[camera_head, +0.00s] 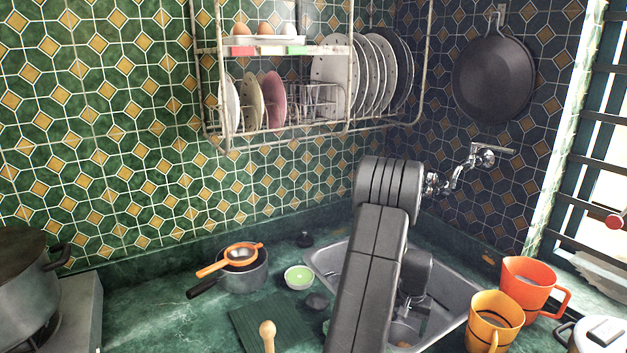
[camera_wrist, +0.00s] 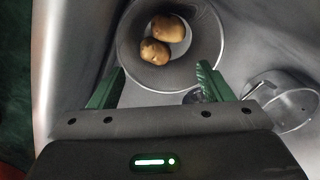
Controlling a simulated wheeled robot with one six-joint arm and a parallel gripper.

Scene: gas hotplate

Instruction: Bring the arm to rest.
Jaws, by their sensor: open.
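My gripper (camera_wrist: 160,69) shows in the wrist view with its two green fingers spread wide and nothing between them. It points down over a round grey bowl (camera_wrist: 130,45) that holds two brown potatoes (camera_wrist: 162,39). I cannot tell how far the fingertips are above the bowl. In the head view my arm reaches forward and down over the metal sink (camera_head: 453,288). My arm hides part of the sink there, and my fingers cannot be made out in that view.
A clear pot (camera_wrist: 288,104) stands right of the bowl. Orange (camera_head: 530,282) and yellow (camera_head: 494,318) mugs stand at the sink's right. Left are a saucepan (camera_head: 243,275) with a strainer (camera_head: 240,254) and a green bowl (camera_head: 298,277). A dish rack (camera_head: 284,133) hangs above.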

